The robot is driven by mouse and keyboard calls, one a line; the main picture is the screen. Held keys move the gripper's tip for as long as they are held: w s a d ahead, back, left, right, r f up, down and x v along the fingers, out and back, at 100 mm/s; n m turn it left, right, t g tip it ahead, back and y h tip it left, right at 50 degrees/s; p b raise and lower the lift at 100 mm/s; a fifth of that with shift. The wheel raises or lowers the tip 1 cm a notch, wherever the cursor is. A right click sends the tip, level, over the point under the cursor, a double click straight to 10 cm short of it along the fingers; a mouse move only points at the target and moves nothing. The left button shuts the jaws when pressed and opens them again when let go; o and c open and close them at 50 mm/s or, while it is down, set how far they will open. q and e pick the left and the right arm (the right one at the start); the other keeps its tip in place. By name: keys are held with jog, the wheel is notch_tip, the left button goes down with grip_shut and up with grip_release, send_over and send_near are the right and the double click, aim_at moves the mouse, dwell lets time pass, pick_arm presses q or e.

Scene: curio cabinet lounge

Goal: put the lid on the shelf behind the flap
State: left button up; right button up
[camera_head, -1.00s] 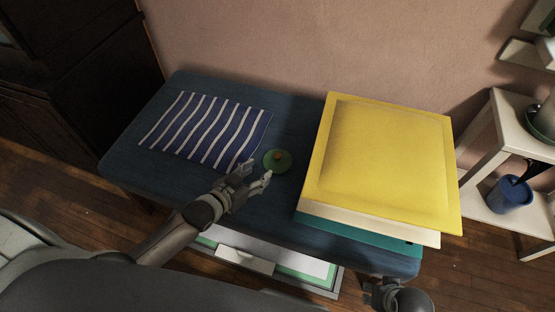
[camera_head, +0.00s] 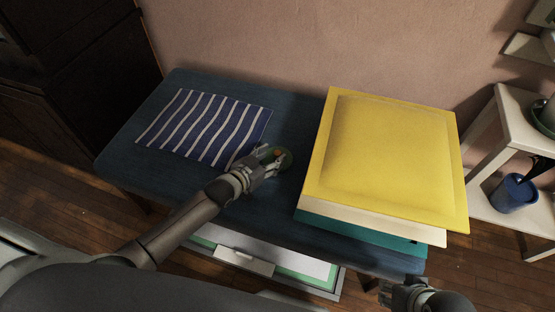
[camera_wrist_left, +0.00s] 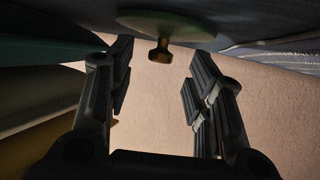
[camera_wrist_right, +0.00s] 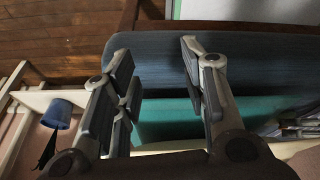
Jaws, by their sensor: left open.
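The lid (camera_head: 284,161) is a small green disc with a brown-orange knob, lying on the blue table between the striped cloth and the yellow-topped piece. My left gripper (camera_head: 267,160) is open at the lid, its fingers near the knob. In the left wrist view the lid (camera_wrist_left: 181,24) shows with its knob (camera_wrist_left: 160,50) between the spread fingers, apart from them. My right gripper (camera_head: 388,295) is beside the table's front right corner; in its wrist view the fingers (camera_wrist_right: 158,72) are spread and empty. I cannot make out a flap or a shelf behind one.
A yellow-topped piece (camera_head: 385,155) with cream and teal layers fills the table's right. A striped cloth (camera_head: 205,128) lies at left. A drawer (camera_head: 310,271) stands out below the front edge. A white side stand (camera_head: 507,120) holds a blue cup (camera_head: 515,194) at right.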

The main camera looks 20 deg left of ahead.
pick_arm(q)
jog(key=shift+b+x, duration=0.3)
jog(key=shift+x, duration=0.85)
grip_shut()
jog(key=shift+r, duration=0.15)
